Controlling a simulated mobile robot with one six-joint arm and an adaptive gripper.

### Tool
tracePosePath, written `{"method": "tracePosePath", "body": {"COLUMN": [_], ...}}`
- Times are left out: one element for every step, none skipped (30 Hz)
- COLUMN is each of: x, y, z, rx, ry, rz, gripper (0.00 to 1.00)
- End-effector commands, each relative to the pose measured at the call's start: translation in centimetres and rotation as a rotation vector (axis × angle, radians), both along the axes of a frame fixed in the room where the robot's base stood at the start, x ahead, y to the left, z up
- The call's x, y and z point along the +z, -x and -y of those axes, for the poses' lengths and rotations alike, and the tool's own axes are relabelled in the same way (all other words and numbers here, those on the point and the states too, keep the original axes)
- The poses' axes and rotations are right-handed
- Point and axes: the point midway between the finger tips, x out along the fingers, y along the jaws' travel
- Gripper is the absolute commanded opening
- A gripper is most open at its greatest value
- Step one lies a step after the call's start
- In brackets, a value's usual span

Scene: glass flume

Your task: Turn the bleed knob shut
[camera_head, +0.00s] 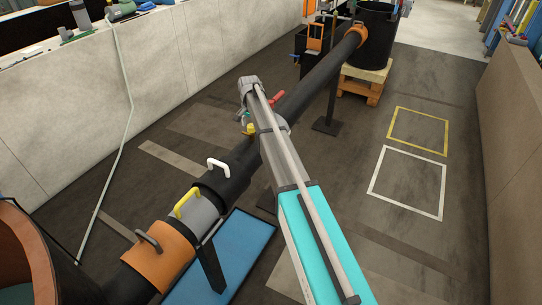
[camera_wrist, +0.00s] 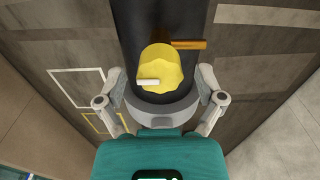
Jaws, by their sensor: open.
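The bleed knob (camera_wrist: 160,72) is a yellow, lobed knob with a white pointer bar, on top of the black pipe. In the head view the yellow knob (camera_head: 250,130) shows small below the end of my arm. My gripper (camera_wrist: 161,78) is open, with one finger on each side of the knob. The fingers look apart from the knob in the wrist view, and nothing is held. How far above the knob the fingertips are is hard to tell. An orange-brown bar (camera_wrist: 189,44) sticks out at the knob's upper right.
The long black pipe (camera_head: 320,82) runs from an orange collar (camera_head: 165,255) to a black tank (camera_head: 375,35). A red lever (camera_head: 275,97), white handle (camera_head: 218,167) and yellow handle (camera_head: 188,202) rise along it. A blue mat (camera_head: 240,250) lies beneath. The floor at right is clear.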

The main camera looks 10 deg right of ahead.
Motion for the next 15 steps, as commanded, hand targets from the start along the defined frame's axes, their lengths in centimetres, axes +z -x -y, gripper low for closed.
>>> {"method": "tracePosePath", "body": {"x": [0.00,0.00,0.00,0.00,0.00,0.00,0.00,0.00,0.00,0.00,0.00,0.00,0.00,0.00,0.00], "y": [-0.01,-0.01,-0.01,-0.01,-0.01,-0.01,-0.01,-0.01,-0.02,-0.02,-0.02,-0.02,-0.03,-0.02,-0.03], "z": [-0.02,-0.02,-0.02,-0.02,-0.03,-0.03,-0.03,-0.03,-0.04,-0.04,-0.04,-0.04,-0.04,-0.05,-0.04], "rx": [0.031,0.051,0.078,0.099,0.119,0.145,0.166,0.187,0.213,0.233,0.254,0.281,0.301,0.322,0.349], "ry": [0.000,0.000,0.000,0.000,0.000,0.000,0.000,0.000,0.000,0.000,0.000,0.000,0.000,0.000,0.000], "rz": [0.000,0.000,0.000,0.000,0.000,0.000,0.000,0.000,0.000,0.000,0.000,0.000,0.000,0.000,0.000], "gripper": [0.87,0.87,0.87,0.87,0.87,0.87,0.87,0.87,0.87,0.87,0.87,0.87,0.87,0.87,0.87]}}
